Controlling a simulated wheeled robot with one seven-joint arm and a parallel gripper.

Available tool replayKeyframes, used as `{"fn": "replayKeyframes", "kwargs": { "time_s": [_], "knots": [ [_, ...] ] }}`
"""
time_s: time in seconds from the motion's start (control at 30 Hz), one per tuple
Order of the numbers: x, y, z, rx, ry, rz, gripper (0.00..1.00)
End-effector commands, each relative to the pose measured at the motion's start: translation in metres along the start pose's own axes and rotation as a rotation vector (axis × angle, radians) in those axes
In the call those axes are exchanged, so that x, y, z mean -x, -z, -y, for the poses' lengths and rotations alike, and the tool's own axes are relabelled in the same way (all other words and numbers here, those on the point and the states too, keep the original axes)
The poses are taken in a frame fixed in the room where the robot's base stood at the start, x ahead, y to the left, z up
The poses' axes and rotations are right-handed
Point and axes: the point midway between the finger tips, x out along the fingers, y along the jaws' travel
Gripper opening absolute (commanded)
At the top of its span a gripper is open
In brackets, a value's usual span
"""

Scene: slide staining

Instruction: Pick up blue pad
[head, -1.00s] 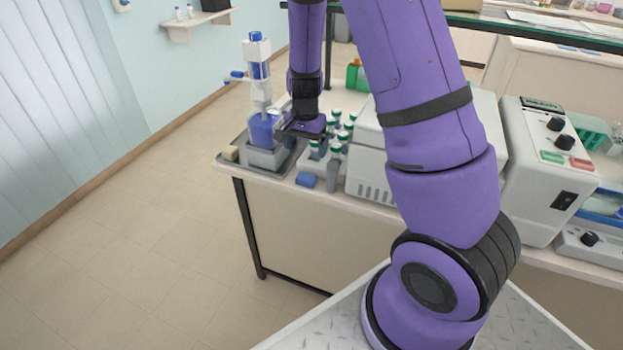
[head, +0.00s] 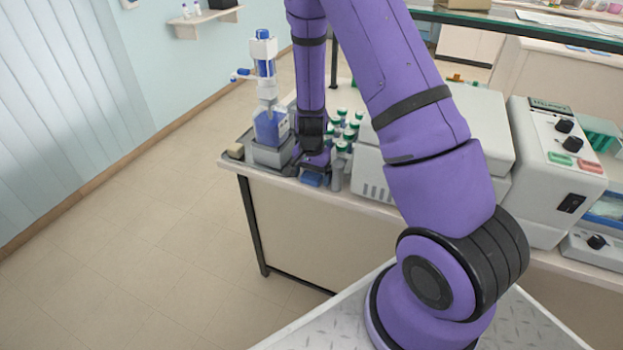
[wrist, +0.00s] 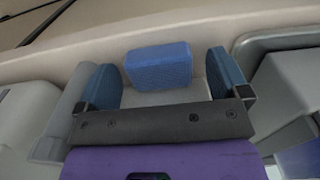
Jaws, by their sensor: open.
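The blue pad (head: 312,179) is a small block lying on the bench top near its front edge. In the wrist view the blue pad (wrist: 158,65) shows between and slightly beyond my two blue-padded fingertips. My gripper (wrist: 160,82) is open, with a gap on each side of the pad, and holds nothing. In the head view my gripper (head: 312,162) points down just above and behind the pad and hides part of it. How much height separates the fingertips from the pad is hard to tell.
A grey tray (head: 244,160) with a blue-and-white dispenser (head: 268,125) stands left of my gripper. A grey cylinder (head: 337,174) stands close to the pad's right. Several green-capped bottles (head: 343,145) stand behind it.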

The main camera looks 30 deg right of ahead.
Motion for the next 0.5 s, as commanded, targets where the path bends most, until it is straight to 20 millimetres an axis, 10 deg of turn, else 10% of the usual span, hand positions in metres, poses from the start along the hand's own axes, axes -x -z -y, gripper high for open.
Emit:
{"fn": "replayKeyframes", "kwargs": {
  "time_s": [0.23,0.5],
  "knots": [
    [-0.0010,0.0003,0.0000,0.000,0.000,-0.001,0.91],
    [-0.0009,0.0002,0.0000,0.000,0.000,0.000,0.41]
  ]
}}
